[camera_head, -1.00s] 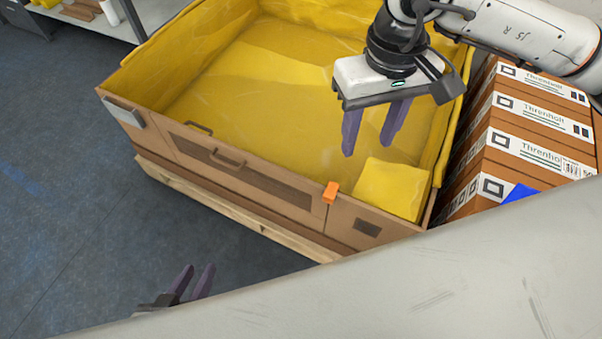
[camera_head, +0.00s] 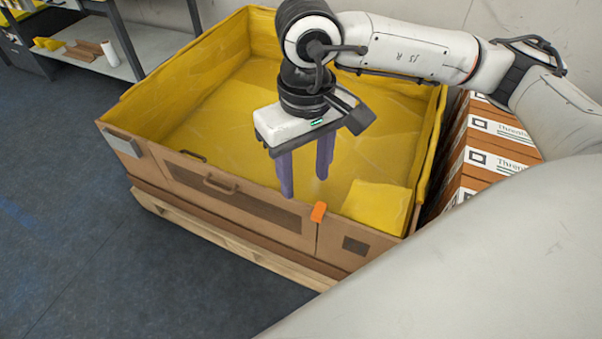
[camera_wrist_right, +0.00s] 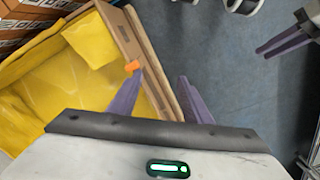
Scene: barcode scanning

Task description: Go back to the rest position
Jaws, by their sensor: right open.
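My right gripper (camera_head: 305,185) is open and empty, with its two purple fingers apart and pointing down. In the head view it hangs over the front part of a large brown crate (camera_head: 255,205) lined with yellow sheeting. In the right wrist view, its fingers (camera_wrist_right: 162,75) show nothing between them but the crate edge and floor beyond. My left gripper is outside the head view. Purple fingers, which look like those of my left gripper (camera_wrist_right: 285,42), show at the upper right of the right wrist view; their gap is unclear.
An orange clip (camera_head: 318,212) sits on the crate's front rim. The crate stands on a wooden pallet (camera_head: 230,246). Stacked labelled boxes (camera_head: 478,160) stand to its right. A shelf (camera_head: 150,45) is at the back left. The blue-grey floor (camera_head: 80,200) at left is clear.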

